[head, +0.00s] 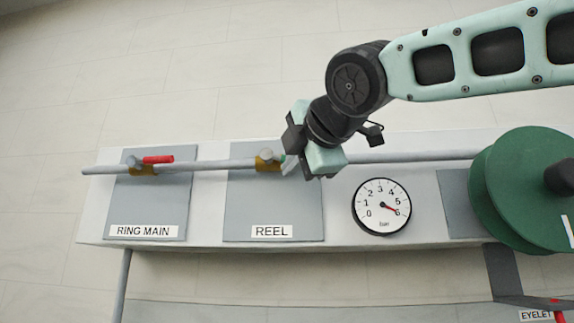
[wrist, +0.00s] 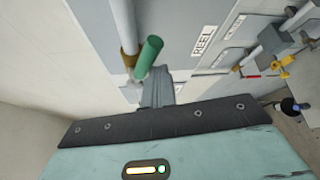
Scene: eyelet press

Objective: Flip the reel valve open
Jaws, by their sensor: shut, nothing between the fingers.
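The reel valve (head: 267,163) is a brass body on the grey pipe above the plate labelled REEL. I cannot tell how the handle lies against the pipe. My gripper (head: 288,167) is shut and empty, just right of the valve. In the wrist view its grey fingers (wrist: 158,90) are close to the handle; whether they touch it is unclear.
The ring main valve (head: 143,168), with a red handle (head: 158,159) along the pipe, is at left. A pressure gauge (head: 381,206) with its needle near 6 is right of the REEL plate (head: 250,212). A large green reel (head: 520,190) stands at far right.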

